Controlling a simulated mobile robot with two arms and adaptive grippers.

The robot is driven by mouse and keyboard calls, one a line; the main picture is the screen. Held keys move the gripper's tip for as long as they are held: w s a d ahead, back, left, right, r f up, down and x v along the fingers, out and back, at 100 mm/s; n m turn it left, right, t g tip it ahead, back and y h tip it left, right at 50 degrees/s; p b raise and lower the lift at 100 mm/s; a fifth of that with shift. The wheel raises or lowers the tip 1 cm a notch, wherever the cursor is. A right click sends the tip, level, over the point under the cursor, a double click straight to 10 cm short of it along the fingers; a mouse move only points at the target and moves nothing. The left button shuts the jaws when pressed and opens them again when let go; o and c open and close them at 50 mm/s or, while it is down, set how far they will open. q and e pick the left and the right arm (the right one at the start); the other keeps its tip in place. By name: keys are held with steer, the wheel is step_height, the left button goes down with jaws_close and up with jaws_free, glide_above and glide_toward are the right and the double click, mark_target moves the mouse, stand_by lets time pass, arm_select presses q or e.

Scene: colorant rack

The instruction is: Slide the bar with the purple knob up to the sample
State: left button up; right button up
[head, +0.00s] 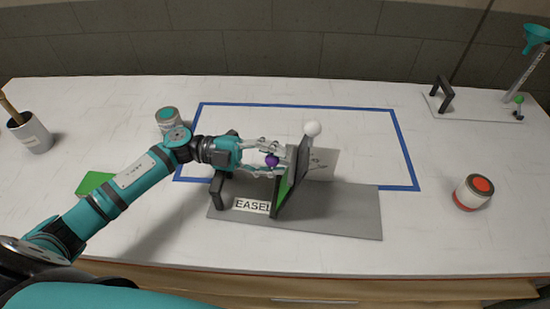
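The easel (340,217) is a grey base plate with an "EASEL" label, standing on the table inside and over the front of a blue outline. A dark upright panel with a green face (283,190) stands on it. The purple knob (271,160) sits between the fingers of my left gripper (268,158), on the panel's left side. I cannot tell whether the fingers press on the knob. A white ball (312,129) tops the panel's far end. A pale card with dark marks (322,163) stands just right of the panel. My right gripper is out of view.
A rack with a teal funnel (470,104) is at the back right. A brush cup (30,132), a teal-lidded can (169,119) and a green piece (94,183) are on the left.

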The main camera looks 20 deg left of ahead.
arm_select(q)
steer(key=o, duration=0.5)
steer(key=shift+c, duration=0.2)
steer(key=a, duration=0.4)
steer(key=s+a, duration=0.1)
steer(key=a, duration=0.7)
steer(key=shift+s, duration=0.3)
